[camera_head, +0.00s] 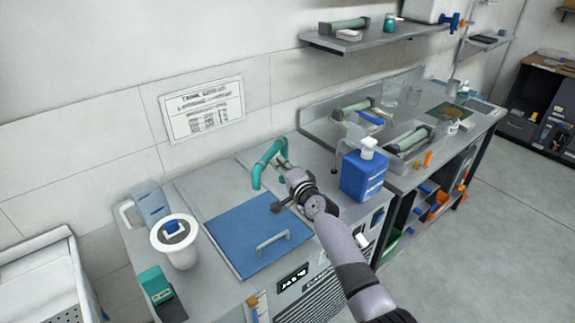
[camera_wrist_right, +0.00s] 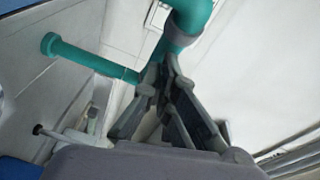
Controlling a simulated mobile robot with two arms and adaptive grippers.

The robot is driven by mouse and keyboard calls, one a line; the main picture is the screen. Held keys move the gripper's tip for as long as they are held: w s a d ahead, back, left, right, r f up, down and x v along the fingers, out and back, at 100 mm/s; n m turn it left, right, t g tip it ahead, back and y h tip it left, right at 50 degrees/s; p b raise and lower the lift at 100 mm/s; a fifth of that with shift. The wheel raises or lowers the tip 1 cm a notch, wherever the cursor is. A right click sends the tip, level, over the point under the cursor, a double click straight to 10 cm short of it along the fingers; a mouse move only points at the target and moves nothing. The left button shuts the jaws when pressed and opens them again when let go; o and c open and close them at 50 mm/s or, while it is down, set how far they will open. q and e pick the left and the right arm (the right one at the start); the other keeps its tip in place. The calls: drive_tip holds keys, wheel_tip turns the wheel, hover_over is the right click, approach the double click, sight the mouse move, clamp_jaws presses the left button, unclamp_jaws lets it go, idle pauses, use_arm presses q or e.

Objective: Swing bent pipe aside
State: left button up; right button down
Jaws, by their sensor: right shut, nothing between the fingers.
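The bent pipe (camera_head: 266,163) is teal and rises from the back of the grey worktop, its free end hanging over the far edge of a blue lid (camera_head: 240,225). My right gripper (camera_head: 284,166) is at the right side of the pipe, close to its upright part. In the right wrist view the pipe (camera_wrist_right: 92,61) reaches left, and its thicker part (camera_wrist_right: 188,18) is at the top. The fingers (camera_wrist_right: 165,72) are shut and empty beside the pipe; whether they touch it I cannot tell. My left gripper is not in view.
A blue bottle (camera_head: 362,178) with a white pump stands right of my right arm. A white container (camera_head: 176,248), a blue-grey jug (camera_head: 150,203) and a teal box (camera_head: 155,284) stand left of the lid. The lid's handle (camera_head: 273,242) stands up in front.

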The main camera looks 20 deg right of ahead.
sight(267, 163)
drive_tip(key=w+a, duration=0.1)
drive_tip(key=a, duration=0.2)
drive_tip(key=shift+w+a+b, duration=0.15)
drive_tip(key=shift+w+b, duration=0.15)
drive_tip(key=shift+w, duration=0.1)
drive_tip(key=shift+a+r, duration=0.1)
drive_tip(key=shift+r, duration=0.1)
idle(0.3)
